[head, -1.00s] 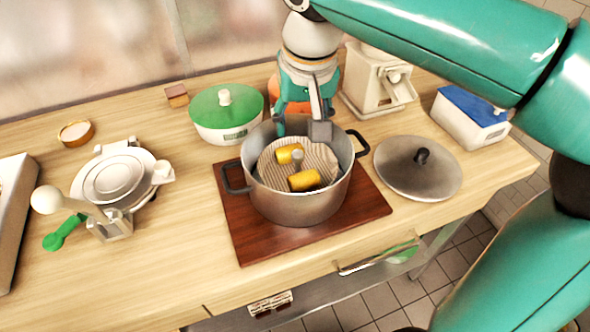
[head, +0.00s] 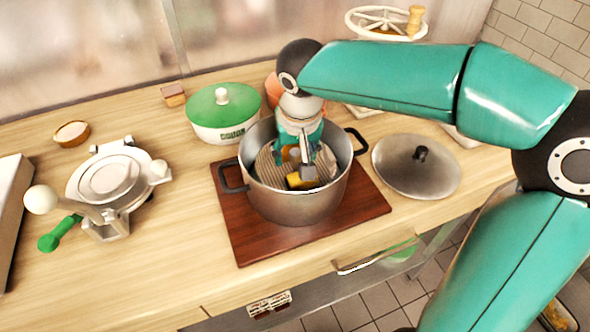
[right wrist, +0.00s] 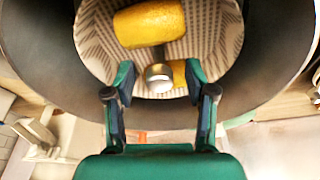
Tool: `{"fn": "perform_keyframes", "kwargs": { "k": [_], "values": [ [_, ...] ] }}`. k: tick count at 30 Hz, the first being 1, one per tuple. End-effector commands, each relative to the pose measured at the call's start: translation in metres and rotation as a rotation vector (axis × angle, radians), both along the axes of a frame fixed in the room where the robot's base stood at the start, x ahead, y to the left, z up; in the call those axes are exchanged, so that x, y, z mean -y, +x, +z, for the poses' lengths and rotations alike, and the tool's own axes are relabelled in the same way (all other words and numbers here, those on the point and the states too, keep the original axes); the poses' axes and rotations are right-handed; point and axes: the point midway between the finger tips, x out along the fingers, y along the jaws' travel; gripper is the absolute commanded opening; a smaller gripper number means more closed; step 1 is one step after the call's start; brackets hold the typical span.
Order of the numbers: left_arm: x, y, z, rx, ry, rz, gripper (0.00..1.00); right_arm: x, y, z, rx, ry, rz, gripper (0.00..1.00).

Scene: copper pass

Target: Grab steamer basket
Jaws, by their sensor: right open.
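The steamer basket (head: 267,172) sits inside a grey metal pot (head: 295,207); its ribbed, striped surface also shows in the right wrist view (right wrist: 210,38). A short metal post (right wrist: 158,77) rises from its middle. Yellow corn pieces (head: 300,181) lie on it; one large piece (right wrist: 149,24) is clear in the right wrist view, another is partly behind the post. My right gripper (head: 305,160) reaches down into the pot, open. In the right wrist view its fingertips (right wrist: 161,76) are on either side of the post, apart from it. My left gripper is not in view.
The pot stands on a dark red board (head: 245,238). Its lid (head: 415,172) lies to the right. A green-lidded pot (head: 224,110) stands behind left, and a round press (head: 112,182) is at the left. Open counter lies between press and board.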

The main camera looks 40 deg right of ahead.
Motion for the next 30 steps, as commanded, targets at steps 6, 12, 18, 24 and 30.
{"fn": "perform_keyframes", "kwargs": {
  "k": [6, 12, 18, 24, 30],
  "values": [
    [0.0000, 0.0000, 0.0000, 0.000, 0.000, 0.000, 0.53, 0.0003, 0.0002, -0.0011, 0.000, 0.000, 0.000, 0.55],
    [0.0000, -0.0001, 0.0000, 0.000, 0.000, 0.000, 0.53, 0.0002, 0.0002, -0.0007, 0.000, 0.000, 0.000, 0.22],
    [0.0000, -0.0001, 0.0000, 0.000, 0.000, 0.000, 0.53, 0.0001, 0.0003, -0.0005, 0.001, 0.000, 0.000, 0.00],
    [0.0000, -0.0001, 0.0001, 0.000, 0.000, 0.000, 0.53, 0.0001, 0.0006, 0.0001, 0.002, 0.000, 0.000, 0.00],
    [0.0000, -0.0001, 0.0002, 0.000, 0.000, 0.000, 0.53, -0.0001, 0.0008, 0.0008, 0.002, 0.000, 0.000, 0.00]
  ]
}}
